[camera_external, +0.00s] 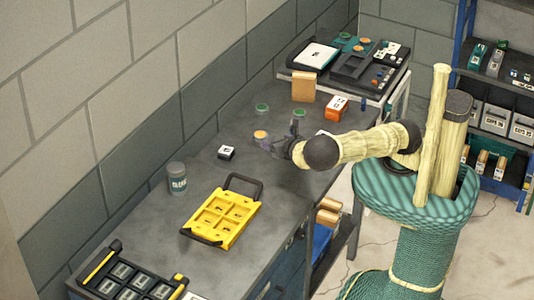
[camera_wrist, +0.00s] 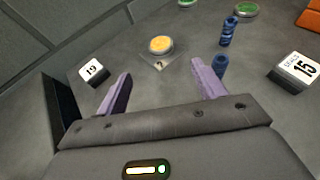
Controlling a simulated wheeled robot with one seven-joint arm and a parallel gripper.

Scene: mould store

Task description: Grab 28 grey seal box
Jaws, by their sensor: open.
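I cannot make out a box marked 28 in either view. A small dark box with a white top marked 19 (camera_wrist: 93,70) lies left of my gripper in the wrist view; a similar small box (camera_external: 226,153) shows on the bench in the external view. In the external view my gripper (camera_external: 268,146) is near the orange-topped disc (camera_external: 260,134).
The orange disc (camera_wrist: 161,45) lies ahead between the fingers. Blue cylindrical pieces (camera_wrist: 229,32) stand near the right finger. A yellow tray (camera_external: 218,218), a grey jar (camera_external: 177,180) and a black compartment tray (camera_external: 128,276) occupy the near bench. An orange box (camera_external: 337,108) is farther back.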

